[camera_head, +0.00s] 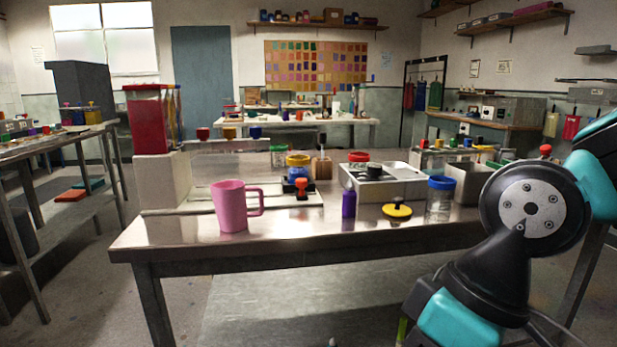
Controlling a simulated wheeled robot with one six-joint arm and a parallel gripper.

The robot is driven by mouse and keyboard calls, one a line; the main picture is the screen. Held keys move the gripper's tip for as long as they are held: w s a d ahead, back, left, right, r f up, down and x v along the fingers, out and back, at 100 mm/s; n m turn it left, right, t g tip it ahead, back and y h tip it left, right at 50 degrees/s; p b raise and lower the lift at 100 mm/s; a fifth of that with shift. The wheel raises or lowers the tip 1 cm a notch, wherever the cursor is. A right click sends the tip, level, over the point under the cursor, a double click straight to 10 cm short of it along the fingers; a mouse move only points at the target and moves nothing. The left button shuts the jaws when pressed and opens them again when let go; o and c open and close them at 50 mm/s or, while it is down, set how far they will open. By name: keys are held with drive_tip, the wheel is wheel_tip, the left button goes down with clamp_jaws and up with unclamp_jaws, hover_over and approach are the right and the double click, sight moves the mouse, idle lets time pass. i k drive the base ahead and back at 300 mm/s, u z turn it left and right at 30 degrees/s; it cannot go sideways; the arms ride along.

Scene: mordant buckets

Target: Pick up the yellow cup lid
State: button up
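A round yellow lid with a black knob (397,211) lies near the front edge of the steel table (285,225), right of centre. A small purple bottle (348,204) stands to its left, and a clear jar with a blue lid (440,198) stands close on its right. A pink cup (231,206) stands upright farther left on the same table. A yellow-topped container (298,160) stands farther back. My arm shows at the lower right, to the right of the lid and in front of the table; my gripper is not in view.
A white tray box (385,186) stands just behind the lid. A grey open bin (470,184) stands to the right. A small red-topped item (302,188) sits between cup and purple bottle. The table's front strip between cup and purple bottle is mostly clear.

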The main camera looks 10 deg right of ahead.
sight(396, 210)
drive_tip(key=u, duration=0.9)
drive_tip(key=i, duration=0.65)
drive_tip(key=z, duration=0.45)
